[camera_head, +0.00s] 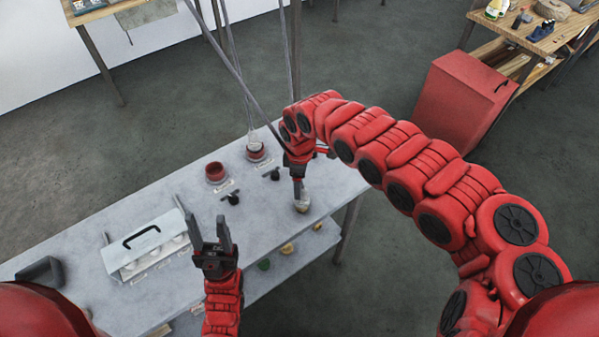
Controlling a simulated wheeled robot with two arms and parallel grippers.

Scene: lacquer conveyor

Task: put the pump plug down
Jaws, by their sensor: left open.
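My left gripper (207,218) is open, with its two dark fingers apart over the grey table (140,215) and nothing visible between them. Two small black pieces, (232,198) and (272,173), lie on the table beyond it beside pale labels. Either could be the pump plug; I cannot tell which. My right gripper (299,184) points down near the table's right end, at a small pale rounded object (302,205). Its fingers are too small and covered to tell whether they hold it.
Two red-brown pots, (215,172) and (255,150), stand at the table's back. A white handled rack (125,262) and a dark block (42,271) are at left. Thin cords hang over the far pot. A red cabinet (455,100) stands on the floor at right.

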